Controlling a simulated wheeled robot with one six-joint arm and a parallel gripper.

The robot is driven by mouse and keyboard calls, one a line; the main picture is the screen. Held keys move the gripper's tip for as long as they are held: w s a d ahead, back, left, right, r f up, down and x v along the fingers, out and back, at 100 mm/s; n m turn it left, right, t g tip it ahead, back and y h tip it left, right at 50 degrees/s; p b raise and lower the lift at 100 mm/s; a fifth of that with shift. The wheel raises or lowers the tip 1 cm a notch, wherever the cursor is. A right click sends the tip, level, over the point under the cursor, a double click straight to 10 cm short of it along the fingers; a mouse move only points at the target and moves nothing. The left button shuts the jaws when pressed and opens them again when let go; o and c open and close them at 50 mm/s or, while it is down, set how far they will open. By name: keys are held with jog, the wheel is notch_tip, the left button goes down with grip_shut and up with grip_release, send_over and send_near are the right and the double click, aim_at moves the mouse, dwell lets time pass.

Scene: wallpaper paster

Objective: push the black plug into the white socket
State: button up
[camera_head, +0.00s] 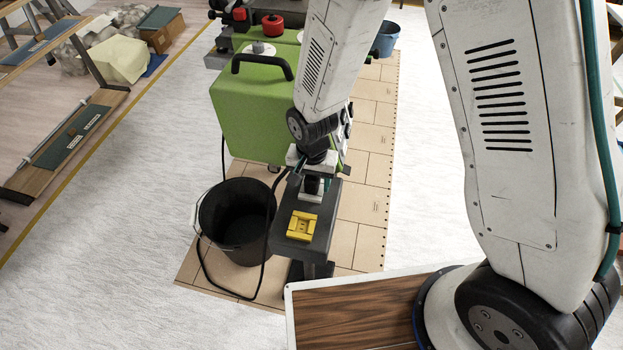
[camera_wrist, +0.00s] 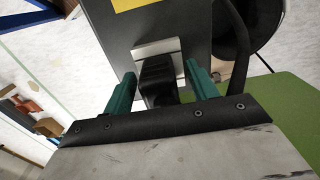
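My gripper (camera_head: 316,180) points down over a narrow dark stand (camera_head: 322,225) in the head view. In the wrist view its two teal fingers (camera_wrist: 160,74) stand on either side of the black plug (camera_wrist: 157,82), with a narrow gap on each side, so it looks open around the plug. The plug (camera_head: 312,186) stands over the white socket (camera_head: 311,198), and the socket's pale plate (camera_wrist: 152,48) shows behind it in the wrist view. The plug looks against the plate; how deep it sits is hidden.
A yellow block (camera_head: 301,226) lies on the stand just in front of the socket. A black bucket (camera_head: 236,222) stands to the left with a black cable beside it. A green machine (camera_head: 248,115) is behind.

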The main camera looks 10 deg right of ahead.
notch_tip(320, 180, up, 8)
jog(key=shift+f, duration=0.1)
dwell(0.4)
dwell(0.5)
jog(key=shift+s+d+n, duration=0.1)
jog(key=shift+s+n, duration=0.15)
jog(key=shift+n, duration=0.05)
jog(key=s+d+r+n, duration=0.1)
jog(key=s+d+r, duration=0.5)
jog(key=r, duration=0.3)
jog(key=s+d+r+n+t, duration=0.1)
jog(key=s+d+r, duration=0.5)
jog(key=d+r, duration=0.1)
jog(key=s+d+r+n, duration=0.1)
jog(key=s+d+r, duration=0.5)
jog(key=r, duration=0.4)
jog(key=shift+s+d+r, duration=0.3)
jog(key=shift+d+r, duration=0.05)
jog(key=shift+d, duration=0.45)
